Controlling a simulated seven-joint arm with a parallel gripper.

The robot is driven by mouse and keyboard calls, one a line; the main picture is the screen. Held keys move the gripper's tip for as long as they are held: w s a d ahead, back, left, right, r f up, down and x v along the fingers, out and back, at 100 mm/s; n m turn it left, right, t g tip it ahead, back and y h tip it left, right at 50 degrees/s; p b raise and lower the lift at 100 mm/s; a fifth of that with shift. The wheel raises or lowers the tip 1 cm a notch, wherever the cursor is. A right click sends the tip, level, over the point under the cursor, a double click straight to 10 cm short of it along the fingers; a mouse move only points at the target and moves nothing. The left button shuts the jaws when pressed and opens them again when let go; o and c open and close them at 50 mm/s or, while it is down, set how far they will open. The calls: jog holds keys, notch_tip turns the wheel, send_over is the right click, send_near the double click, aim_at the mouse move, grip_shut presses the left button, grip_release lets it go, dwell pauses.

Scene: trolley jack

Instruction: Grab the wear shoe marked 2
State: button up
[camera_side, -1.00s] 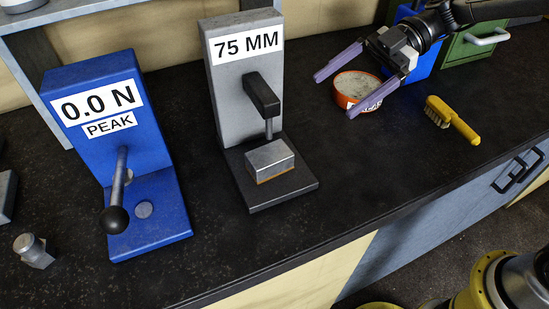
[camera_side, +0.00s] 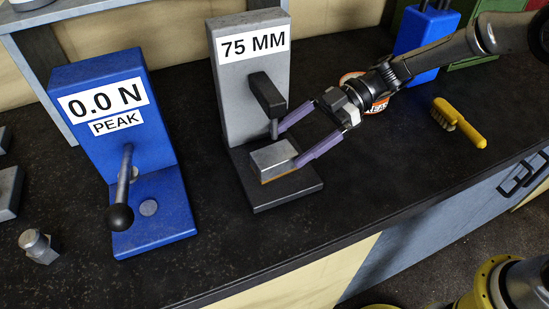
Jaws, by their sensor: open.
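No number 2 shows on any block in this view. A grey metal block (camera_side: 271,157) with a thin orange-brown layer at its bottom lies on the dark base of the grey stand labelled 75 MM (camera_side: 252,62). Two more grey blocks, one nearer (camera_side: 8,192) and one farther (camera_side: 4,139), are cut off by the left edge. My gripper (camera_side: 291,146) is open, with its purple fingers reaching in from the right. The near fingertip is at the block's right end. The far fingertip is behind the block, by the stand's post. I cannot tell whether either finger touches the block.
A blue stand reading 0.0 N PEAK (camera_side: 105,100) with a ball-ended lever (camera_side: 119,215) is at left. A small metal fitting (camera_side: 38,246) lies front left. A round orange tin (camera_side: 378,104) is partly behind my arm. A yellow brush (camera_side: 458,124) lies right. The front middle bench is clear.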

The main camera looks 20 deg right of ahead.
aim_at(278, 151)
jog(key=x, duration=0.5)
jog(key=shift+s, duration=0.2)
grip_shut()
jog(key=shift+w+r, duration=0.1)
jog(key=shift+r, duration=0.2)
